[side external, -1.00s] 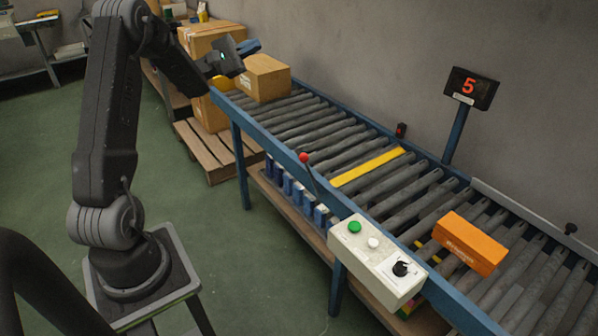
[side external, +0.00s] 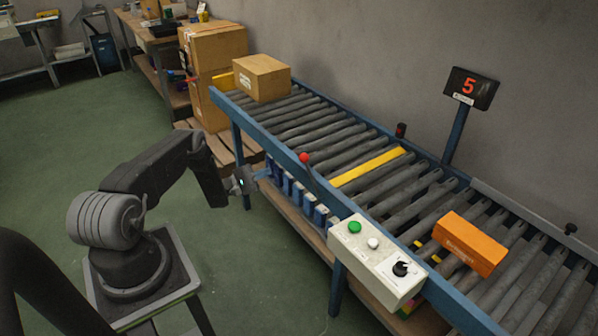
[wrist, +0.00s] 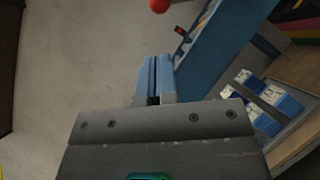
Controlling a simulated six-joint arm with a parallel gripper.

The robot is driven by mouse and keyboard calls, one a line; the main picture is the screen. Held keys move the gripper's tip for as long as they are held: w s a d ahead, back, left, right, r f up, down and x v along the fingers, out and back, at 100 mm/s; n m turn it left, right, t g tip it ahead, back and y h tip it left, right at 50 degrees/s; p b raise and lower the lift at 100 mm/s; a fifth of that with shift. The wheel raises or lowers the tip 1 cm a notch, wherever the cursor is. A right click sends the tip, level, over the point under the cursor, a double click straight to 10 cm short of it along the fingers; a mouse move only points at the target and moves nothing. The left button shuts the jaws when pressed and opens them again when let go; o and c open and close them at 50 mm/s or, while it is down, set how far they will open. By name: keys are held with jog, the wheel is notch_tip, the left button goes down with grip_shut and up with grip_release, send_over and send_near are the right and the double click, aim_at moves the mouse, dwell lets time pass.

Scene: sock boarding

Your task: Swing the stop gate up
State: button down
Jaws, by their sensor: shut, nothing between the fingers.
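A yellow bar (side external: 367,168), which looks like the stop gate, lies flat across the conveyor (side external: 330,125) at about roller height. A lever with a red knob (side external: 305,157) stands at the conveyor's near side rail, close to the bar's near end. The red knob also shows at the top of the wrist view (wrist: 160,5). My gripper (side external: 262,174) is below and left of the knob, low beside the near rail. Its blue fingers (wrist: 156,78) are together and empty, apart from the lever.
A cardboard box (side external: 262,78) sits at the far end of the rollers and an orange box (side external: 469,244) at the near end. A control box (side external: 376,262) hangs on the near rail. Blue-and-white cartons (side external: 297,192) stand on the shelf underneath. The floor at left is clear.

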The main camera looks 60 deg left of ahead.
aim_at(307, 168)
jog(key=shift+f, duration=2.35)
jog(key=shift+w, duration=0.1)
jog(key=s+d+r+x, duration=0.1)
jog(key=d+x, duration=0.1)
jog(key=x, duration=1)
jog(key=shift+r, duration=0.4)
jog(key=shift+d, duration=0.1)
jog(key=shift+d+r+m+g+h, duration=0.2)
jog(key=shift+r+m+g+h, duration=0.15)
jog(key=shift+m+g, duration=0.45)
